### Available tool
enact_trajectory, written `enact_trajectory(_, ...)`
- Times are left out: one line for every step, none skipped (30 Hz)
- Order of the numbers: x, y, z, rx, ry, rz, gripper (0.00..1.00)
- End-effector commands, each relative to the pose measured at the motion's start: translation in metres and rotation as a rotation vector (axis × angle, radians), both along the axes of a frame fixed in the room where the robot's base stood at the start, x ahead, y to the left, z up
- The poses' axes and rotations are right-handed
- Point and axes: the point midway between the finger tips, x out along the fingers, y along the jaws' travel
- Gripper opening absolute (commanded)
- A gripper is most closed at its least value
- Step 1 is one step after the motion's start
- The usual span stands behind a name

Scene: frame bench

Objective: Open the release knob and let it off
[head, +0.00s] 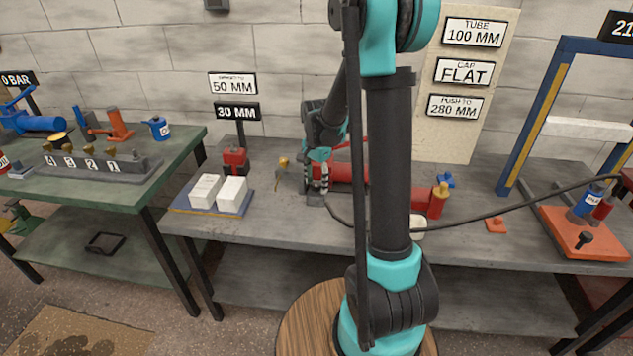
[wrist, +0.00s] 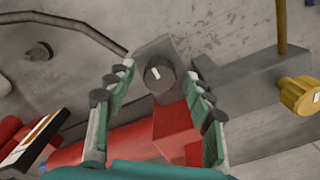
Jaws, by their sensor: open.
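A dark round knob (wrist: 158,74) with a white pointer mark sits on a grey block (wrist: 154,50) in the wrist view. It looks like the release knob. The block adjoins a red body (wrist: 178,132). My gripper (wrist: 161,78) is open, with one finger on each side of the knob and visible gaps to it. In the head view my gripper (head: 317,186) is low over the bench at the left end of a red cylinder (head: 352,173); the knob is hidden there. I cannot tell whether the fingers are at the knob's height.
A yellow lobed knob (wrist: 301,95) on a grey block is right of my gripper in the wrist view. A dark hose (head: 480,212) runs right across the bench (head: 270,222). White boxes (head: 232,193) on a tray stand left. The blue press frame (head: 545,115) is at right.

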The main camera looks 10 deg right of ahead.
Motion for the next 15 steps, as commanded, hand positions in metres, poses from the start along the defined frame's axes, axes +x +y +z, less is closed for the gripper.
enact_trajectory(0.0,0.0,0.0001,0.0,0.0,0.0,0.49)
enact_trajectory(0.0,0.0,0.0001,0.0,0.0,0.0,0.45)
enact_trajectory(0.0,0.0,0.0002,0.0,0.0,0.0,0.4)
enact_trajectory(0.0,0.0,0.0002,0.0,0.0,0.0,0.36)
enact_trajectory(0.0,0.0,0.0002,0.0,0.0,0.0,0.33)
enact_trajectory(0.0,0.0,0.0002,0.0,0.0,0.0,0.28)
enact_trajectory(0.0,0.0,0.0003,0.0,0.0,0.0,0.24)
enact_trajectory(0.0,0.0,0.0003,0.0,0.0,0.0,0.2)
enact_trajectory(0.0,0.0,0.0003,0.0,0.0,0.0,0.15)
enact_trajectory(0.0,0.0,0.0003,0.0,0.0,0.0,0.12)
enact_trajectory(0.0,0.0,0.0003,0.0,0.0,0.0,0.08)
enact_trajectory(0.0,0.0,0.0003,0.0,0.0,0.0,0.03)
enact_trajectory(0.0,0.0,0.0003,0.0,0.0,0.0,0.03)
enact_trajectory(0.0,0.0,0.0003,0.0,0.0,0.0,0.03)
enact_trajectory(0.0,0.0,0.0003,0.0,0.0,0.002,0.03)
